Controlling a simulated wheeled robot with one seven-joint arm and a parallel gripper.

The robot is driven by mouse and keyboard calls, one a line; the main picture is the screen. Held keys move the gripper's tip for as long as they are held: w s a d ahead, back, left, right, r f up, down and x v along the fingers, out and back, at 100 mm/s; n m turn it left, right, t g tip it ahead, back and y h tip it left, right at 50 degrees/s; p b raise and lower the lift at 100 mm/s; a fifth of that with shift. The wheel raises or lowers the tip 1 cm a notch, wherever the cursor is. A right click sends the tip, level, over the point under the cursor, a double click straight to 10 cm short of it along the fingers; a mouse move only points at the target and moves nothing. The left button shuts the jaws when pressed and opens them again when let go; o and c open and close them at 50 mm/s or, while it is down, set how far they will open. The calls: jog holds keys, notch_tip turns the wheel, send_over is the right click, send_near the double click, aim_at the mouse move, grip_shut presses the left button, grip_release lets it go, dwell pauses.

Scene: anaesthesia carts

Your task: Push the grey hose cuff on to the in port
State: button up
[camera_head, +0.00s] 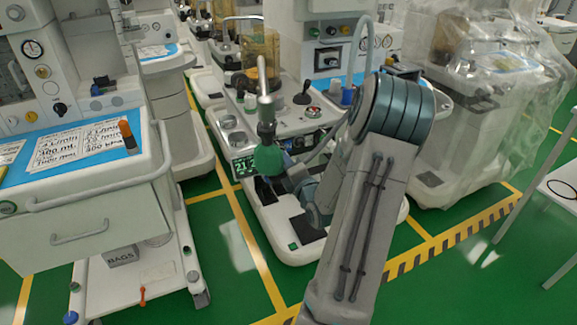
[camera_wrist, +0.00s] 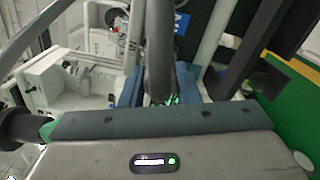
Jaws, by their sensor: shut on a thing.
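My gripper (camera_head: 284,174) reaches to the front of the middle anaesthesia cart, beside a green breathing bag (camera_head: 268,160). In the wrist view, my gripper's blue fingers (camera_wrist: 160,92) stand on both sides of a grey hose (camera_wrist: 159,48) and are shut on its end. The grey cuff itself is mostly hidden between the fingers. In the head view, a pale grey hose (camera_head: 325,141) runs from behind my arm down to the gripper. I cannot pick out the in port in either view, nor tell whether the cuff touches it.
The bag hangs under a grey metal arm (camera_head: 265,103), close to my gripper. A green-lit display (camera_head: 243,165) is on the cart front. A cart with a blue top (camera_head: 70,140) stands at left, and a plastic-covered cart (camera_head: 470,130) at right. Green floor (camera_head: 235,255) lies between carts.

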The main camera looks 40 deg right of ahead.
jog(key=shift+w+d, duration=0.15)
jog(key=shift+w, duration=0.45)
jog(key=o, duration=1)
jog(key=shift+s, duration=0.1)
jog(key=p+v, duration=0.1)
jog(key=v, duration=0.3)
jog(key=p+v, duration=0.1)
jog(key=v, duration=0.3)
jog(key=shift+s+d+r, duration=0.15)
jog(key=shift+s+r, duration=0.05)
jog(key=shift+r, duration=0.05)
jog(key=p, duration=0.3)
jog(key=shift+s, duration=0.35)
jog(key=shift+s+p, duration=0.1)
jog(key=shift+p, duration=0.65)
